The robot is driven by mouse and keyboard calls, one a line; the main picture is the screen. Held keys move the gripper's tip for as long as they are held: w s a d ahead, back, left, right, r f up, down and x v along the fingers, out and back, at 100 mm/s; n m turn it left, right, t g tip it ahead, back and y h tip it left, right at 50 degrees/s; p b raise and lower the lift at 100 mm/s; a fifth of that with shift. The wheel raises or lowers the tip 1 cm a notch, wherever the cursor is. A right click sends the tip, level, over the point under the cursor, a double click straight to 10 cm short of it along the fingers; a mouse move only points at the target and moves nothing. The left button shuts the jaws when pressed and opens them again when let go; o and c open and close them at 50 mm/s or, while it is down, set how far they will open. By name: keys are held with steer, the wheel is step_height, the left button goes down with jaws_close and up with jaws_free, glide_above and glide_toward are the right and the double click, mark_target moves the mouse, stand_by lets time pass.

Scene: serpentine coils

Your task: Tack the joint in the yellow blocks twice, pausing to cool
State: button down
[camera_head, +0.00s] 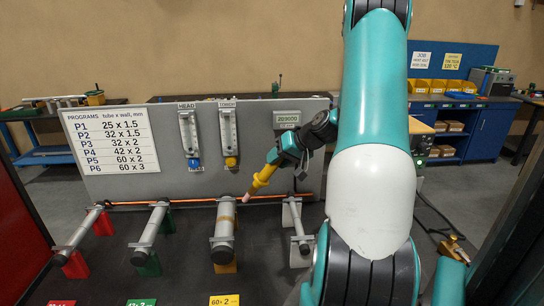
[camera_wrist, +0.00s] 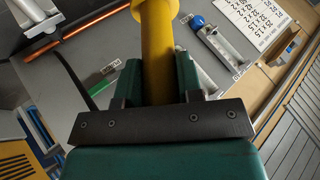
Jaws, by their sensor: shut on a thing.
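My gripper (camera_head: 277,158) is shut on a yellow torch (camera_head: 262,180), which points down and to the left. Its pale tip is near the far end of the tube in the yellow blocks; I cannot tell the gap. In the wrist view the torch (camera_wrist: 157,45) stands between the two green fingers (camera_wrist: 158,82), its tip out of frame. The grey tube (camera_head: 225,222) has a brownish band partway along and rests on yellow blocks (camera_head: 224,267), with a yellow "60 x 2" card (camera_head: 224,300) in front. The joint itself is too small to make out.
The grey panel (camera_head: 140,165) carries a program chart (camera_head: 108,138), HEAD gauge (camera_head: 190,140), TORCH gauge (camera_head: 228,140) and display (camera_head: 289,119).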

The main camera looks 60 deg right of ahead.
mark_target(267, 177)
steer(key=shift+w+a+f+b, duration=0.4)
steer(key=shift+w+f+b, duration=0.15)
steer(key=shift+f, duration=0.3)
steer(key=shift+w+a+f+b, duration=0.4)
steer(key=shift+a+f+b, duration=0.1)
steer(key=shift+f, duration=0.35)
steer(key=shift+w+a+f+b, duration=0.35)
steer(key=shift+w+f+b, duration=0.2)
steer(key=shift+f, duration=0.3)
steer(key=shift+w+a+f+b, duration=0.2)
steer(key=shift+a+f+b, duration=0.05)
steer(key=shift+f+b, duration=0.2)
steer(key=shift+w+a+f+b, duration=0.15)
steer(key=shift+a+f+b, duration=0.05)
steer(key=shift+f+b, duration=0.2)
steer(key=shift+a+f, duration=0.15)
steer(key=shift+f, duration=0.05)
stand_by(3.0)
steer(key=shift+r, duration=0.1)
